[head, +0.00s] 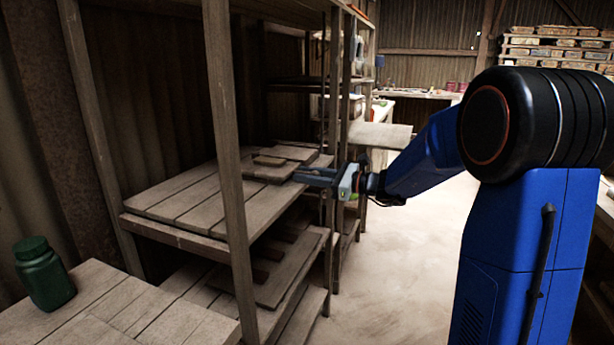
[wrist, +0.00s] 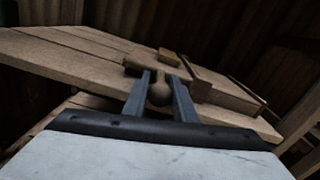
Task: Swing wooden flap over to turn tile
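In the head view the wooden flap (head: 268,169) lies flat on a plank shelf, with a small raised wooden block (head: 269,160) on top. My gripper (head: 300,176) reaches in from the right at the flap's near right edge. In the wrist view a round wooden knob (wrist: 159,92) sits between the two fingers of my gripper (wrist: 160,80). The knob nearly fills the gap; whether the fingers press on it is not clear. A small lighter wooden piece (wrist: 169,57) shows beyond the fingertips. I cannot make out the tile for certain.
Shelf posts (head: 231,170) stand close in front of and beside the plank shelf (head: 180,205). Lower boards (head: 285,270) lie beneath it. A green jar (head: 44,274) stands on a wooden surface at the lower left. The floor (head: 385,270) right of the shelf is clear.

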